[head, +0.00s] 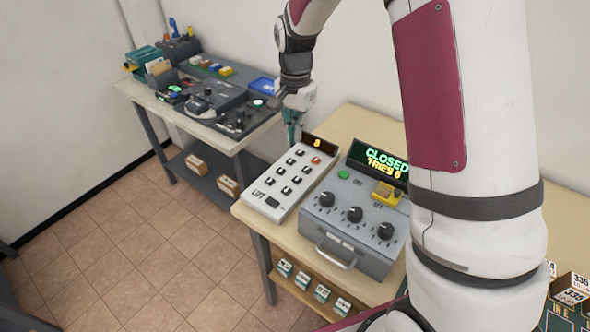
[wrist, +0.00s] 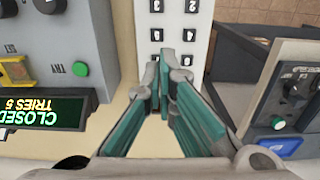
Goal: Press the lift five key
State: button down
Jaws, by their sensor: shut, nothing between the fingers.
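The lift panel (head: 290,180) is a pale slanted box on the near table, with two columns of dark keys and a small dark display showing an orange character at its far end. My gripper (head: 293,140) is shut and empty, pointing down by the panel's far end. In the wrist view my gripper (wrist: 161,62) has its teal fingers together over the panel (wrist: 173,20). The fingers hide part of the panel; whether they touch it I cannot tell.
A grey box (head: 350,225) with knobs, a green button and a display reading CLOSED, TRIES 5 or 6, stands right beside the panel. A second table (head: 165,112) with devices is at the left. Small labelled boxes (head: 322,292) sit on the lower shelf.

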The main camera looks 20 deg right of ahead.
aim_at(296, 179)
notch_tip(296, 179, down, 14)
jog(key=shift+p, duration=1.2)
jog(key=shift+f+b, duration=0.45)
jog(key=shift+f, duration=0.45)
jog(key=shift+s+f, duration=0.1)
jog(key=shift+s, duration=0.05)
notch_tip(296, 179, up, 15)
jog(key=shift+w, duration=0.2)
